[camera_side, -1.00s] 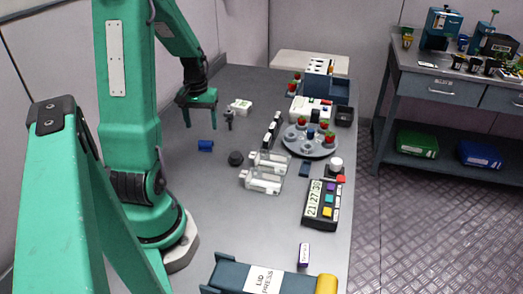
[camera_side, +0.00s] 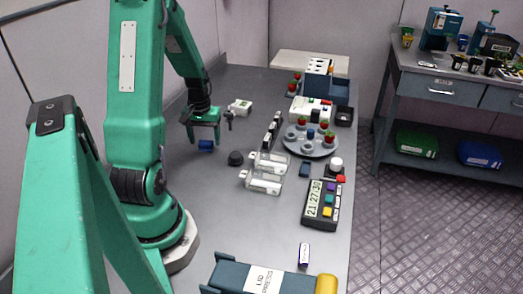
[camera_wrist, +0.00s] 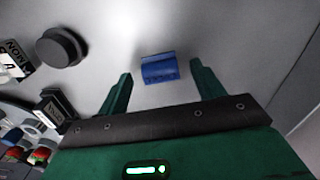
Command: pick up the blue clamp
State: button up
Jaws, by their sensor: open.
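The blue clamp (camera_side: 205,146) lies on the grey table near my arm. In the wrist view the blue clamp (camera_wrist: 159,68) sits just beyond and between my two open fingertips, with clear table around it. My gripper (camera_side: 204,139) points down over the table at the clamp, partly in front of it in the side view. In the wrist view my gripper (camera_wrist: 161,75) is open with nothing between its fingers. I cannot tell exactly how high the fingertips are above the table.
A dark round knob (camera_side: 236,158) stands right of the clamp, also in the wrist view (camera_wrist: 62,47). A small dark upright part (camera_side: 229,118) and a white box (camera_side: 240,107) are behind. Clear racks (camera_side: 262,180) and a round berry tray (camera_side: 325,152) lie farther right.

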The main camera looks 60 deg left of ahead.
aim_at(205, 141)
jog(key=shift+f, duration=0.3)
jog(key=c, duration=1)
jog(key=shift+c, duration=0.2)
jog(key=shift+r, duration=0.1)
jog(key=shift+r, duration=0.8)
notch_tip(205, 141, up, 2)
jog(key=shift+r, duration=0.1)
jog(key=w+d+r, duration=0.4)
jog(key=d+r, duration=0.3)
jog(key=d, duration=0.4)
jog(key=shift+w, duration=0.25)
jog(key=shift+a, duration=0.1)
